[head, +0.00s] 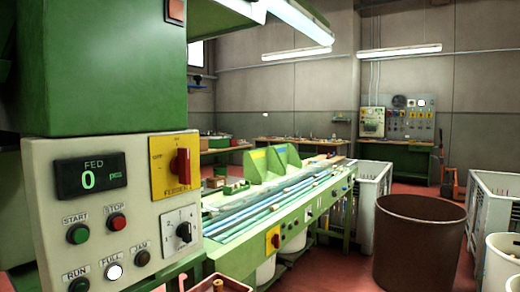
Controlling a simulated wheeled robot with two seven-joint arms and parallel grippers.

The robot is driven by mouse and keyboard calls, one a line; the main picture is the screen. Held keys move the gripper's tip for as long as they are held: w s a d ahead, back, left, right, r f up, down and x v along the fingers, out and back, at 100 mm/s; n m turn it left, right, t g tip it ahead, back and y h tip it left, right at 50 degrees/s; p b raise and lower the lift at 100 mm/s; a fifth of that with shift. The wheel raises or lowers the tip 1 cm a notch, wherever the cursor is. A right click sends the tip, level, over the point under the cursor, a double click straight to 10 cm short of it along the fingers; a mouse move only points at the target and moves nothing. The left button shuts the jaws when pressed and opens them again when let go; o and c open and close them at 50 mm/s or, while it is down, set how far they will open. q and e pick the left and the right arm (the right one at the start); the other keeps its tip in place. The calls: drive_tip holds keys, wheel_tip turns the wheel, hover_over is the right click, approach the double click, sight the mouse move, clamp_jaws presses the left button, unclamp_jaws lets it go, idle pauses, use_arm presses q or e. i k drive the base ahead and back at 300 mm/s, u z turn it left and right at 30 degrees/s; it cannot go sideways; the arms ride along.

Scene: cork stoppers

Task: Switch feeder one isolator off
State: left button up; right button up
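The feeder isolator is a red rotary handle (182,166) on a yellow plate (160,158) at the upper right of a cream control panel (135,196). The plate's lower lettering reads as FEEDER, partly too small to make out. The handle's grip stands upright; its position marks are not legible. A second red switch on a yellow plate (273,240) sits on the front of the green machine further right. Neither of my grippers shows in the head view.
The panel also carries a display (90,176) reading FED 0, a green START button (78,234), a red STOP button (116,222), a black selector (184,232) and a bright FULL lamp (114,271). A brown bin (420,240) and white crates (492,195) stand at the right.

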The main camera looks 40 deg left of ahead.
sight(180, 166)
drive_tip(key=i, duration=2.05)
drive_tip(key=u, duration=3.8)
